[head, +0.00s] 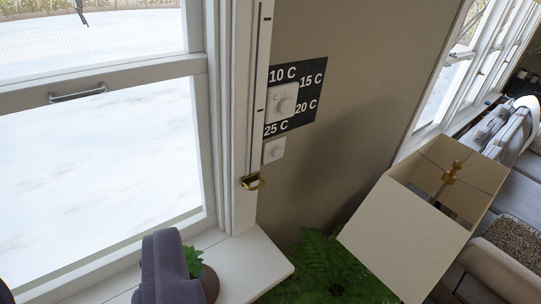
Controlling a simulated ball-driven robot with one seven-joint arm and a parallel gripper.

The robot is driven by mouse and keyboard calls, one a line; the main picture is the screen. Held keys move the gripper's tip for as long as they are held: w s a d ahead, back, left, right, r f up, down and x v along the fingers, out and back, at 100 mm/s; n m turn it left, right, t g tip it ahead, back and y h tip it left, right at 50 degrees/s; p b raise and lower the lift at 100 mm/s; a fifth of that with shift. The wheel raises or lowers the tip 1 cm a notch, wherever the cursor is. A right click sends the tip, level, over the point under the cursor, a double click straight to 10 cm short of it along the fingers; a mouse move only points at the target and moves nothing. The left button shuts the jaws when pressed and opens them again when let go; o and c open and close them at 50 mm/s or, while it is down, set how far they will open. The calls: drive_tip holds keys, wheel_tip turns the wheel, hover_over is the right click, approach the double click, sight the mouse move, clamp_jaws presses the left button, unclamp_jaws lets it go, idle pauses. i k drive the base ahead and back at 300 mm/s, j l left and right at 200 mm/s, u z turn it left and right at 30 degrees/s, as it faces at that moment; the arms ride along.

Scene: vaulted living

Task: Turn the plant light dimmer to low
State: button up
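Two white rotary knobs are on the beige wall right of the window frame. The lower one (275,150) is a small round knob on a plain white plate, with no readable label; it may be the plant light dimmer. The upper dial (283,101) sits on a black panel marked 10 C to 25 C, so it looks like a thermostat. The setting of the lower knob is too small to read. A dark grey-purple rounded shape at the lower left looks like part of my arm or gripper. I make out no fingertips, and nothing of mine touches either knob.
A large window (105,140) with a snowy view fills the left. A white sill (250,258) runs below it, with a small potted plant (192,262). A leafy fern (325,275) is under the knobs. A beige box-shaped lampshade (405,235) stands to the right, before a grey sofa (505,185).

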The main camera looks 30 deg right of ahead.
sight(276, 152)
drive_tip(key=i+l+u, duration=0.25)
drive_tip(key=i+l, duration=0.4)
drive_tip(key=i, duration=0.1)
